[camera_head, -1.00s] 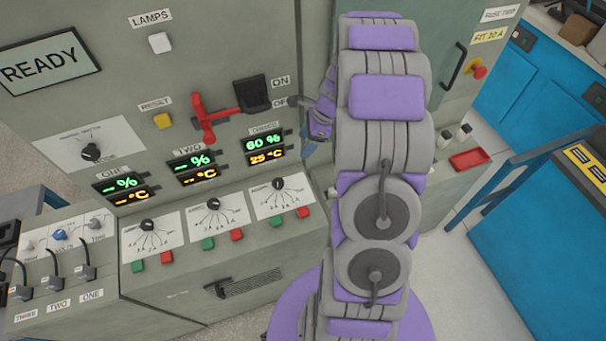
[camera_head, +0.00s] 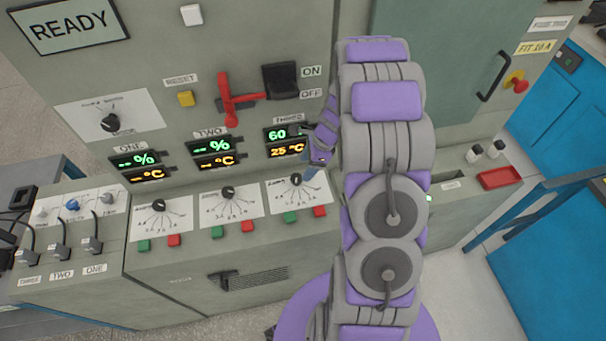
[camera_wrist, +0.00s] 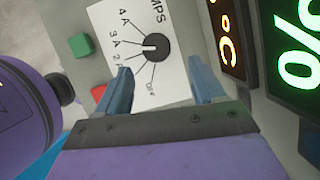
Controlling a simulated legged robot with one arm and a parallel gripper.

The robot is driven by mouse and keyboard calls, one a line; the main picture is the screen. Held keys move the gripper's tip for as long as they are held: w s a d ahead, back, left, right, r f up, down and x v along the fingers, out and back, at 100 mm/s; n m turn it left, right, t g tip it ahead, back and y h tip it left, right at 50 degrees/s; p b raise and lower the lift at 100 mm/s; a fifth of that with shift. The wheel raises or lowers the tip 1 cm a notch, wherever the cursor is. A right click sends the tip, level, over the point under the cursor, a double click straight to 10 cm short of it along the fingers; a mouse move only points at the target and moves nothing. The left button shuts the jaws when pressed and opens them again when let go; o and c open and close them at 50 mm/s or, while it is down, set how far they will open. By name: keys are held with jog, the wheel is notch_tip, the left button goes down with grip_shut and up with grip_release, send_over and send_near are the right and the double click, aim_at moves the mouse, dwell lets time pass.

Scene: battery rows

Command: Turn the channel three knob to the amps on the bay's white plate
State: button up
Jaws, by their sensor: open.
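The channel three knob (camera_wrist: 156,47) is round and black with a white pointer mark, on a white AMPS dial plate (camera_wrist: 178,82) marked 4A, 3A, 2A and OFF. Its pointer faces left in the wrist view, near the 3A and 2A marks; I cannot tell which exactly. In the head view this knob (camera_head: 296,179) is the rightmost of three. My gripper (camera_wrist: 164,82) is open, its blue fingers just short of the knob and apart from it, with nothing between them. A white plate (camera_head: 550,23) sits above a yellow "FIT 10 A" plate (camera_head: 535,47); its small text is unclear.
Green (camera_wrist: 81,45) and red (camera_wrist: 98,92) buttons lie close to the dial. The channel three display (camera_head: 287,142) is lit just above it. A red lever (camera_head: 230,100) projects above the displays. A red tray (camera_head: 499,178) lies right of my arm.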

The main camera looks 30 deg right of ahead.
aim_at(298, 177)
jog(key=a+f, duration=0.2)
jog(key=a, duration=0.1)
jog(key=a+f, duration=0.1)
jog(key=shift+w+a+f+b, duration=0.15)
jog(key=shift+w+f+b, duration=0.15)
jog(key=shift+w, duration=0.05)
jog(key=shift+w+f, duration=0.1)
jog(key=shift+f, duration=0.2)
jog(key=d, duration=0.1)
jog(key=d+f, duration=0.1)
jog(key=d, duration=0.1)
jog(key=shift+d, duration=0.1)
jog(key=a, duration=0.3)
jog(key=shift+r, duration=0.2)
jog(key=c, duration=0.5)
jog(key=shift+a, duration=0.1)
jog(key=shift+c, duration=0.7)
jog(key=shift+d+f, duration=0.1)
jog(key=shift+d, duration=0.9)
jog(key=c, duration=0.4)
jog(key=shift+a, duration=0.1)
